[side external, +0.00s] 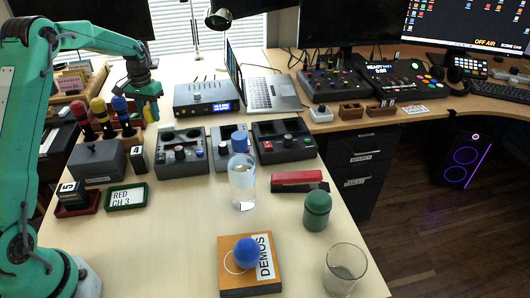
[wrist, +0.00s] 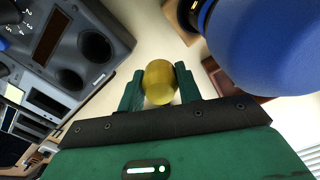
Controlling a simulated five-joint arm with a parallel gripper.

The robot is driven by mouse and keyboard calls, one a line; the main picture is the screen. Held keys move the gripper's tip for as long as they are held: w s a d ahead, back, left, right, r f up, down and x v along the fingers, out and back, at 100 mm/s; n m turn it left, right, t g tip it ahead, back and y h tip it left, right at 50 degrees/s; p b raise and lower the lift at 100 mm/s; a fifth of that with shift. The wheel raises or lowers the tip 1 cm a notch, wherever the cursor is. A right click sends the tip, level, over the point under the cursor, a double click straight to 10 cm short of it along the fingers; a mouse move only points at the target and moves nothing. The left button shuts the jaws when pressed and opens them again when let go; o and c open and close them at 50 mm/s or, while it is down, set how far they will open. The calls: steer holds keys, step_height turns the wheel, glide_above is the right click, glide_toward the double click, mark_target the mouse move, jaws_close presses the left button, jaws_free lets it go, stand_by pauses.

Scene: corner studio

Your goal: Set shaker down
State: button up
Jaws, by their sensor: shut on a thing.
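The shaker appears to be the small yellow, egg-shaped thing (wrist: 159,82) between my fingertips in the wrist view. My gripper (wrist: 159,88) is shut on it, with one green finger on each side. In the side external view, my gripper (side external: 147,92) is at the upper left, above the table behind the microphone stand. A bit of yellow (side external: 151,111) shows just below it there. The gap between the shaker and the table cannot be judged exactly.
Microphones with red, yellow and blue foam (side external: 119,104) stand close to my gripper; the blue foam (wrist: 265,45) looms large at right in the wrist view. Grey consoles (side external: 182,155) stand nearby. A water bottle (side external: 242,182) stands mid-table.

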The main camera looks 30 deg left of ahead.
mark_target(148, 107)
steer(key=shift+f, duration=1.75)
steer(key=shift+f, duration=1.9)
steer(key=shift+f, duration=0.1)
steer(key=o, duration=0.7)
step_height(148, 107, up, 12)
steer(key=shift+w+f, duration=0.1)
steer(key=shift+r, duration=0.25)
